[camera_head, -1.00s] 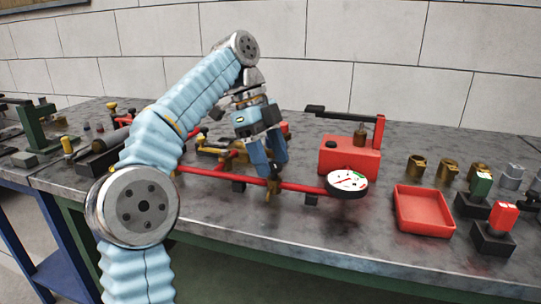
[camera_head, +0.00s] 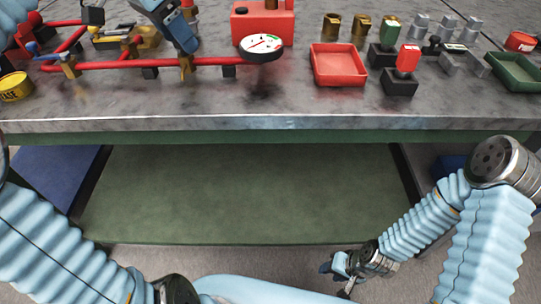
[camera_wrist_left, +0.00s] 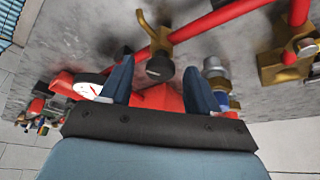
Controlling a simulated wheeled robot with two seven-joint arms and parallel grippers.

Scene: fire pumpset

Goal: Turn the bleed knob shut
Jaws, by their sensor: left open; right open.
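A dark round knob (camera_wrist_left: 160,68) on a brass fitting shows in the left wrist view, below the red pipe (camera_wrist_left: 215,20). I take it to be the bleed knob. My left gripper (camera_wrist_left: 159,72) is open, with one blue finger on each side of the knob in that view; contact cannot be told. In the head view my left gripper (camera_head: 187,46) points down at the brass fitting (camera_head: 185,68) on the pipe and hides the knob. My right gripper (camera_head: 342,273) is low in front of the bench, open and empty.
A white-faced gauge (camera_head: 262,46) is at the pipe's right end, by a red box (camera_head: 270,22). A red tray (camera_head: 338,65), brass fittings and small blocks stand further right. A yellow tin (camera_head: 14,87) is at the left. The bench's front strip (camera_head: 270,110) is clear.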

